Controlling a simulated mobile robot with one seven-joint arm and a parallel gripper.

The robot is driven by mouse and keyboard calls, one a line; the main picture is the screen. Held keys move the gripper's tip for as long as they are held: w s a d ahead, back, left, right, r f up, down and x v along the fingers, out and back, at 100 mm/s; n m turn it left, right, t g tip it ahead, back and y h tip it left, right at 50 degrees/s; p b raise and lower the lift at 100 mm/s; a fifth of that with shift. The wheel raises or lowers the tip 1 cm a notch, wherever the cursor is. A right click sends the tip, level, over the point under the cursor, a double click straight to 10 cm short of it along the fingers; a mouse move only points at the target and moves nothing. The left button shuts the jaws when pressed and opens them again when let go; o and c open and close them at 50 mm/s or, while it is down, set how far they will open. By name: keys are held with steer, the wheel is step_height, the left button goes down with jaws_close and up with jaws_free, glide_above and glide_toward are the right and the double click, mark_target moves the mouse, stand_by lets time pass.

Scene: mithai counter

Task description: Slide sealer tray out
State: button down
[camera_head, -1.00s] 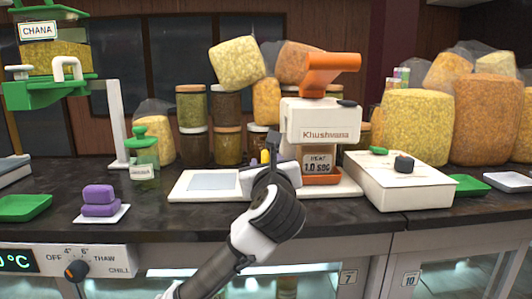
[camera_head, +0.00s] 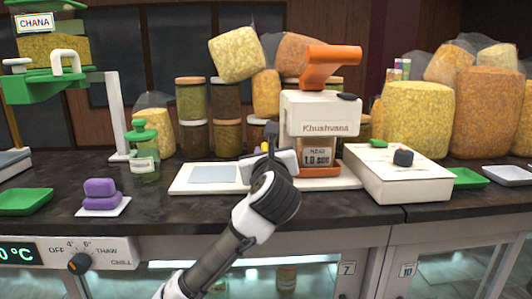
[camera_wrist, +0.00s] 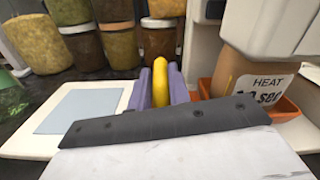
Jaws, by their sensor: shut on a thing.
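The sealer (camera_head: 320,113) is a white machine marked Khushvana with an orange lever (camera_head: 333,54) on top. Under its head is an orange tray (camera_head: 320,172), which also shows at the right in the wrist view (camera_wrist: 287,105). A brown block with a white HEAT label (camera_wrist: 262,82) stands at this tray. My gripper (camera_head: 265,152) is left of the tray, over the white base plate (camera_head: 185,185). In the wrist view its purple fingers (camera_wrist: 160,85) are shut on an upright yellow bar (camera_wrist: 161,72). The bar's lower end and any link to the tray are hidden.
A white box with a dark knob (camera_head: 403,158) stands right of the sealer. Several filled jars (camera_head: 193,102) stand close behind. A green-lidded jar (camera_head: 143,160) and purple blocks (camera_head: 100,194) are to the left. The counter front is mostly clear.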

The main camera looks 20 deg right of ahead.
steer(key=w+a, duration=0.1)
steer(key=a, duration=0.5)
steer(key=w+a+b, duration=0.1)
steer(key=w+a, duration=0.1)
steer(key=a, duration=0.4)
steer(key=w+a, duration=0.2)
steer(key=a, duration=0.3)
steer(key=shift+a+b, duration=0.4)
steer(key=c, duration=1.3)
jaws_free()
steer(key=shift+c, duration=0.2)
steer(key=b+v, duration=0.4)
steer(key=v, duration=0.9)
steer(key=shift+s+a, duration=0.1)
steer(key=shift+s, duration=0.3)
steer(key=shift+r, duration=0.1)
